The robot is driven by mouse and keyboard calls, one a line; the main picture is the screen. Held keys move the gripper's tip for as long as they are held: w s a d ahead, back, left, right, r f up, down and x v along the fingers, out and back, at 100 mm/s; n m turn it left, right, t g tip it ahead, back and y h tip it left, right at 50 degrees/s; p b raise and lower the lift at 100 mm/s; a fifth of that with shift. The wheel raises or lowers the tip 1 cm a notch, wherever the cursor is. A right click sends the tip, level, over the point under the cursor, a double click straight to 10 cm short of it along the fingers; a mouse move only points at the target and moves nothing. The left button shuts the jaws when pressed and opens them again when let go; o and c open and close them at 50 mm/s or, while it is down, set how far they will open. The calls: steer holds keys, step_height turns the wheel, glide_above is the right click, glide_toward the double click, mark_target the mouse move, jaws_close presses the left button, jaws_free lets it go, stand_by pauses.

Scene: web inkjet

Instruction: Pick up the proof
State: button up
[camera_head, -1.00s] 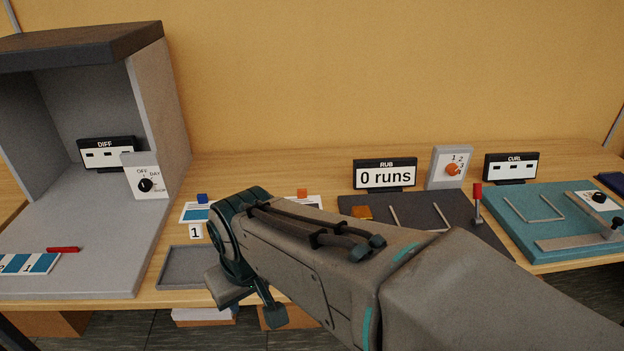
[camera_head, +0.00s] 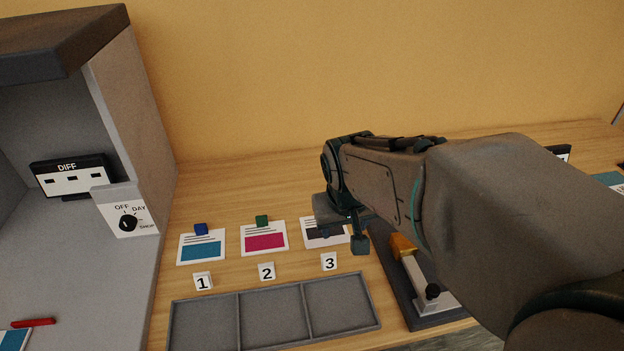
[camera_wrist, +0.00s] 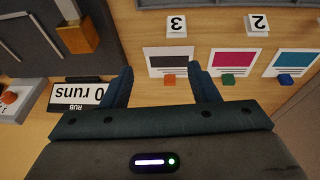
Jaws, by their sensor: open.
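Three printed cards lie in a row on the table: a blue one (camera_head: 201,248), a magenta one (camera_head: 264,239) and a dark one (camera_head: 324,233). A coloured block sits at the back edge of each; the orange one (camera_wrist: 168,80) at the dark card shows in the wrist view. Which sheet is the proof I cannot tell. Another blue-and-white print (camera_head: 14,341) lies in the grey booth at lower left, cut off by the frame. My gripper (camera_head: 342,235) is open and empty above the dark card, hiding part of it. In the wrist view, the dark card (camera_wrist: 172,62) lies between my fingers.
Number blocks 1 (camera_head: 202,282), 2 (camera_head: 267,271) and 3 (camera_head: 329,262) stand before the cards. An empty three-part tray (camera_head: 238,322) lies in front. The booth wall (camera_head: 130,100) stands left, the orange-block rub device (camera_head: 403,247) right. A red pen (camera_head: 33,322) lies in the booth.

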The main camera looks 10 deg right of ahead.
steer(key=w+f+t+y+p, duration=0.1)
steer(key=w+f+p, duration=0.15)
steer(key=w, duration=1.15)
steer(key=b+x, duration=0.1)
steer(key=x, duration=0.3)
steer(key=b+x, duration=0.1)
steer(key=x, duration=0.4)
steer(key=shift+w+a, duration=0.1)
steer(key=shift+a, duration=0.15)
steer(key=shift+d+x, duration=0.15)
steer(key=shift+x, duration=1.25)
steer(key=shift+d+x, duration=0.15)
steer(key=shift+x, duration=1.25)
steer(key=shift+w+r, duration=0.1)
steer(key=c, duration=1.1)
